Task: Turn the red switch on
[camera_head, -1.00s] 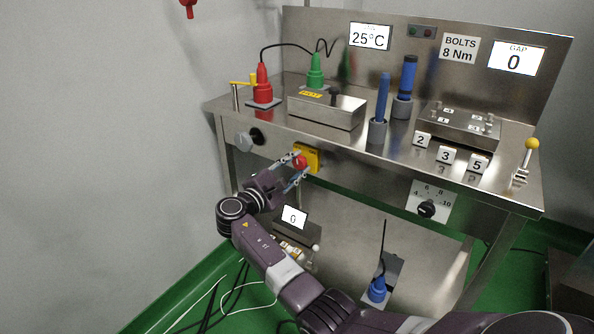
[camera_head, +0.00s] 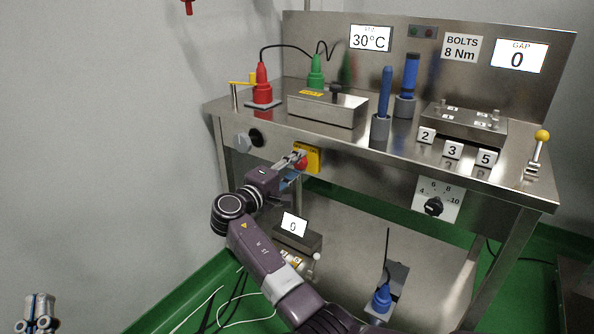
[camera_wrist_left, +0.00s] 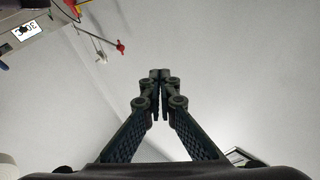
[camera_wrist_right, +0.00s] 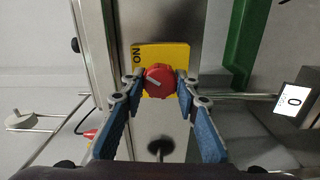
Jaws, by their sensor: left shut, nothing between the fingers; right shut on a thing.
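The red switch (camera_wrist_right: 159,80) is a round knob on a yellow plate (camera_wrist_right: 175,52) on the bench's front panel. In the right wrist view a pale mark runs slantwise across the knob, and the word "ON" is on the plate's upper left. My right gripper (camera_wrist_right: 157,82) is shut on the knob, one finger on each side. In the head view the gripper partly covers the red switch (camera_head: 301,163). My left gripper (camera_wrist_left: 160,75) is shut and empty against a grey wall. It also shows at the head view's lower left (camera_head: 38,302), away from the bench.
The metal bench carries a red plug (camera_head: 262,88), a green plug (camera_head: 316,72), blue-handled tools (camera_head: 385,95) and number blocks (camera_head: 453,150). A dial (camera_head: 433,206) is on the front panel to the right. A small display (camera_head: 293,225) stands below the switch. The temperature display (camera_head: 370,38) reads 30°C.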

